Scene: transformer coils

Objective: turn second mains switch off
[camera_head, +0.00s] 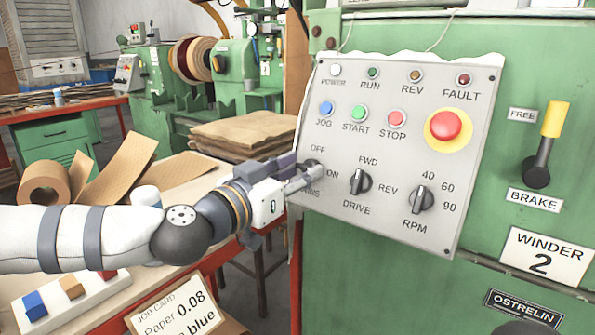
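The grey control panel (335,132) is on the green machine marked WINDER 2 (543,254). Its mains switch (314,166) is at the panel's left edge, between the labels OFF and ON. The MAINS label is partly covered, with only its last letters showing. My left gripper (304,177) is at this switch, its fingers overlapping it in the picture. The fingers and wrist hide much of the knob, so its pointing direction is unclear. I cannot tell whether the fingers are closed on it. My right gripper is not in view.
The DRIVE knob (360,182) and RPM knob (421,199) are right of the mains switch. A red emergency button (445,125) and a yellow-handled brake lever (546,145) are farther right. Below my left arm is a bench with a job card (178,309).

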